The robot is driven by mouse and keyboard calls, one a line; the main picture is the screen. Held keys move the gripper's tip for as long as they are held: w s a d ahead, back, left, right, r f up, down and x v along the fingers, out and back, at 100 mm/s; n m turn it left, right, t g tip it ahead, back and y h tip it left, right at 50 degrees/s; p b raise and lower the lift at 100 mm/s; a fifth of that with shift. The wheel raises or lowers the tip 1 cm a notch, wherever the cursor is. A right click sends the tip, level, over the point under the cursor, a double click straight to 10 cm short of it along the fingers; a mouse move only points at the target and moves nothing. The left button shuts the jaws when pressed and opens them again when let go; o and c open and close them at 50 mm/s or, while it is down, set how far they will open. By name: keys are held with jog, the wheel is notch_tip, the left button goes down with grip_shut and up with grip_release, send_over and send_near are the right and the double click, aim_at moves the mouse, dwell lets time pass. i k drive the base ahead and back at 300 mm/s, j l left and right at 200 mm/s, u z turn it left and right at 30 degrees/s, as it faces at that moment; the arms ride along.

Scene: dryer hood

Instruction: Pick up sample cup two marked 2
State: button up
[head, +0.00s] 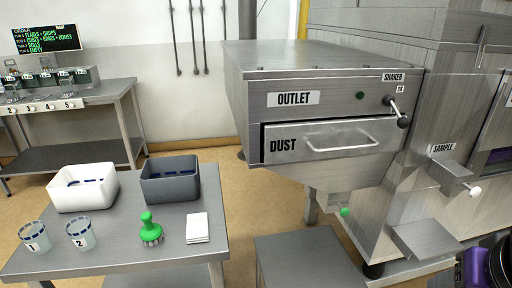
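Sample cup two (81,237), a clear cup with a blue dashed band at its rim and a "2" label, stands upright near the front left of the steel table (120,255). A like cup marked 1 (35,240) stands close to its left, with a small gap between them. My gripper does not show clearly; only a purple and black part, likely of my arm, shows at the lower right edge, far from the cups.
A white bin (83,195) and a grey bin (168,188) stand behind the cups. A green brush (151,230) and white cards (198,228) lie to the right. A low steel surface (305,262) and the dryer hood (320,105) stand further right.

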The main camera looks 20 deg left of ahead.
aim_at(80, 229)
jog(key=u, duration=2.65)
jog(key=i+j+z, duration=0.2)
jog(key=i+j, duration=0.5)
